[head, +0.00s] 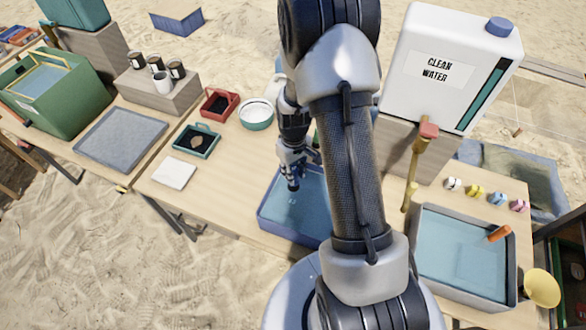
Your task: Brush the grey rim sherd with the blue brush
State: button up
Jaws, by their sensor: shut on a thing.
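A tiny pale mark (291,201) shows in the tray just below the fingertips. I cannot pick out the grey rim sherd or the blue brush. A brown piece (196,142) lies in a small teal tray (208,153) to the left. My arm hides the right part of the blue tray.
A red tray (235,104), a white-and-teal bowl (257,125) and a white slab (174,173) stand left of my gripper. A clean water container (430,85) with a tap (428,130) stands behind right. A grey basin (425,290) is at right, with several coloured rolls behind.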

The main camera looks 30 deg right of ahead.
jog(key=shift+f+b, duration=2.1)
jog(key=shift+f, duration=1.2)
jog(key=shift+f+b, duration=0.6)
jog(key=shift+f, duration=0.2)
jog(key=shift+w, duration=0.1)
